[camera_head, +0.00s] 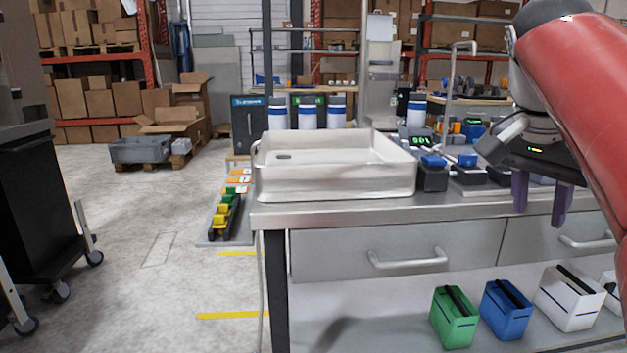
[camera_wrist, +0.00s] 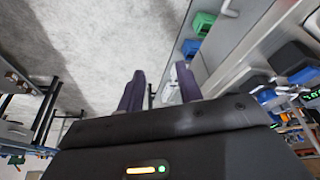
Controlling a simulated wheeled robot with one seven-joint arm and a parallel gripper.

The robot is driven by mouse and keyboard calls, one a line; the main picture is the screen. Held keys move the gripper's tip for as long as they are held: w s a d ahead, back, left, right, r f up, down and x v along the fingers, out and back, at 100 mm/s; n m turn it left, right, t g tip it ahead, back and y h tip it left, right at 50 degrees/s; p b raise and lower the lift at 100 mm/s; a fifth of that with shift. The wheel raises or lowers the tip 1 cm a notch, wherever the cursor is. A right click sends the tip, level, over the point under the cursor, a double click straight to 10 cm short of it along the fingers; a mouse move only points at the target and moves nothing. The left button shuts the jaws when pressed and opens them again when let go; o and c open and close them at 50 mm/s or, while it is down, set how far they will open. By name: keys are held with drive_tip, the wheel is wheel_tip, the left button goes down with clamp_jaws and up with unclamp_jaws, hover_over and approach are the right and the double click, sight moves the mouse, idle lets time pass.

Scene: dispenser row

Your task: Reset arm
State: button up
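My gripper (camera_head: 541,195) hangs at the right of the head view, fingers pointing down, in front of the workbench edge. Its two purple fingers are apart with nothing between them. In the wrist view, the gripper (camera_wrist: 158,92) also shows its fingers spread and empty, with the grey floor beyond. My red arm comes down from the upper right and hides part of the bench's right end.
A steel workbench (camera_head: 340,213) carries a white sink-like basin (camera_head: 335,180) and several blue-topped dispensers. Green (camera_head: 453,318), blue (camera_head: 506,310) and white (camera_head: 570,298) containers stand on the lower shelf. A black cart (camera_head: 38,190) stands left. The floor between is largely clear.

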drive_tip(key=s+a+f+n+t+y, duration=0.1)
drive_tip(key=a+f+n, duration=0.3)
drive_tip(key=f, duration=0.4)
drive_tip(key=s+a+f+n+t+y, duration=0.1)
drive_tip(key=s+a+f+n, duration=0.3)
drive_tip(key=f, duration=0.5)
drive_tip(key=s+a+f+n+t+y, duration=0.1)
drive_tip(key=s+a+f+n, duration=0.2)
drive_tip(key=a+f, duration=0.4)
wheel_tip(320, 180, down, 2)
drive_tip(key=shift+s+a+f+n+t+y, duration=0.2)
drive_tip(key=shift+a+n+t+y, duration=0.15)
drive_tip(key=shift+n, duration=0.35)
drive_tip(key=shift+d, duration=0.1)
